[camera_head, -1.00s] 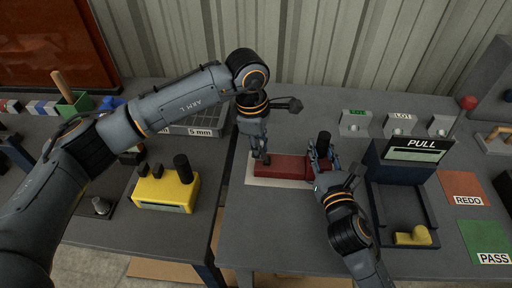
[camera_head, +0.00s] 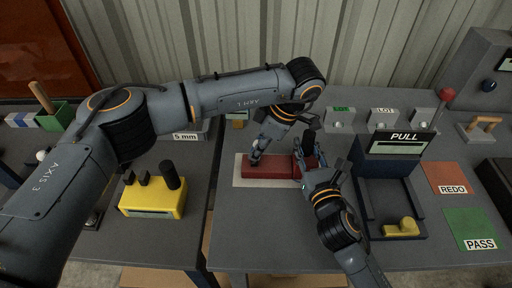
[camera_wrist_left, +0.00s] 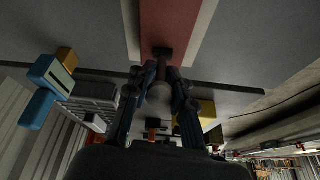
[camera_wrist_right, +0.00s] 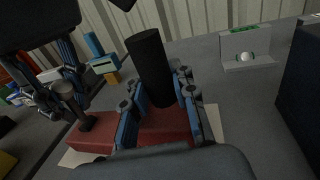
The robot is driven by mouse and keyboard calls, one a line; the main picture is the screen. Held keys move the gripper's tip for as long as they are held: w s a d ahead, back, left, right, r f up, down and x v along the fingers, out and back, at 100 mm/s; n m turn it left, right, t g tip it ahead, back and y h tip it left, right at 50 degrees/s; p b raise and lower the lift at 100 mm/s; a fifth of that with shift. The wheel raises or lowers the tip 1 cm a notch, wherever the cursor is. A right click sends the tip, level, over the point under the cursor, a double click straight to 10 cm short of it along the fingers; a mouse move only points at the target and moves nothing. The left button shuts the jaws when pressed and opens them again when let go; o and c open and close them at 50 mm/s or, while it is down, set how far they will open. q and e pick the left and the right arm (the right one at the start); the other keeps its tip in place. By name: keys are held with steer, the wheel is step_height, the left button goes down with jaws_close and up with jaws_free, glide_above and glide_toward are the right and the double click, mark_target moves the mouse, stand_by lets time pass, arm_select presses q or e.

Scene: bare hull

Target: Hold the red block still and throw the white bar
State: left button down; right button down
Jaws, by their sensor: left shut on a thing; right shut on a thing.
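The red block (camera_head: 272,171) lies on a pale plate (camera_head: 238,180) on the middle table. A black post (camera_wrist_right: 146,60) stands on the block's right end. My right gripper (camera_head: 308,176) is shut on this post near its base, also visible in the right wrist view (camera_wrist_right: 163,88). My left gripper (camera_head: 256,155) is shut on a small dark lever (camera_wrist_left: 160,91) at the block's left end, its hand leaning right. Fingers partly hide the lever. I cannot make out a separate white bar; the pale plate edge also shows in the left wrist view (camera_wrist_left: 131,30).
A blue stand marked PULL (camera_head: 390,168) with a red-knobbed lever (camera_head: 447,95) is to the right. REDO (camera_head: 446,178) and PASS (camera_head: 476,229) mats lie beyond it. A yellow box (camera_head: 153,198) sits on the left table. The table front before the block is clear.

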arm_select(q)
steer(key=c, duration=1.1)
jaws_free()
steer(key=v, duration=1.2)
steer(key=shift+c, duration=0.3)
